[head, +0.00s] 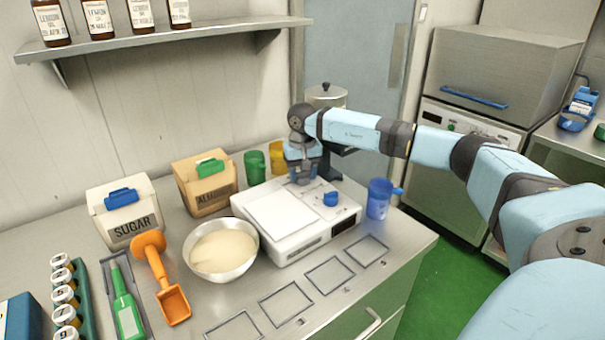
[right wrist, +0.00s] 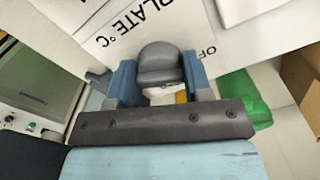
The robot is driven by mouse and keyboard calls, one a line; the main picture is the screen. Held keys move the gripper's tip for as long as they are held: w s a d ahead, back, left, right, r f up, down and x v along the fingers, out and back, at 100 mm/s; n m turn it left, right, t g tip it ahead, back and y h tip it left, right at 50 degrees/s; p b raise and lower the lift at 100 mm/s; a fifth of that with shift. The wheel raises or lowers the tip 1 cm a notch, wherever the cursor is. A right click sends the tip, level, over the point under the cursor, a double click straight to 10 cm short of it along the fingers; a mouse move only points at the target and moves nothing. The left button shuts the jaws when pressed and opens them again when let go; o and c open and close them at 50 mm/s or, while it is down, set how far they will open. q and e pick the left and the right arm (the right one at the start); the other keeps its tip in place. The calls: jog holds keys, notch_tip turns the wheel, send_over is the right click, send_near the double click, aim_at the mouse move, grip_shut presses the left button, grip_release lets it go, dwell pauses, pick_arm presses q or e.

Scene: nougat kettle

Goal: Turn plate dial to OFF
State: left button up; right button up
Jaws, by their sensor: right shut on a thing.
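The plate dial (right wrist: 158,66) is a grey rounded knob on a white panel, beside the printed words "PLATE °C". Part of the word OFF (right wrist: 207,50) shows to its right in the right wrist view. The panel belongs to the white hotplate unit (head: 285,222) on the bench. My right gripper (head: 301,178) reaches down onto the unit's back part, with its blue fingers on both sides of the dial. It is shut on the dial, which it mostly hides in the head view. I cannot tell where the dial's mark points. My left gripper is not in view.
A blue knob (head: 330,199) sits on the unit's right side, close to my gripper. A blue jug (head: 380,198) stands to the right. A green cup (head: 255,163) and a yellow cup (head: 278,157) stand behind. A bowl of cream-coloured mix (head: 221,247) is left of the unit.

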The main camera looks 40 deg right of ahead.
jog(key=o, duration=0.9)
notch_tip(320, 180, up, 14)
jog(key=shift+f, duration=0.1)
dwell(0.4)
